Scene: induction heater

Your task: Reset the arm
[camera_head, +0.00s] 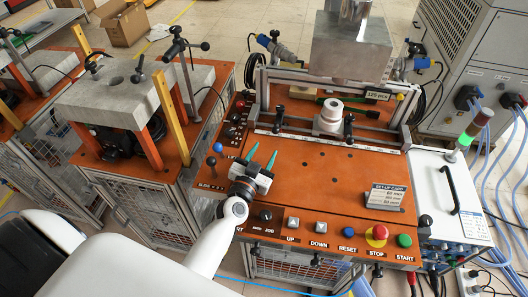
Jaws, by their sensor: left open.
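My left gripper (262,160) is open and empty, with two teal fingertips spread apart. It is above the left part of the orange panel (318,190) of the induction heater. My white left arm comes in from the lower left and hides part of the front-left control row. A blue-knobbed lever (217,147) and another dark lever stand just left of the gripper. My right gripper is not in view.
Front buttons include JOG, UP, DOWN, RESET, a red STOP button (379,233) and a green START button (404,240). A set-up card (386,197) stands at the right. The panel's middle is clear.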

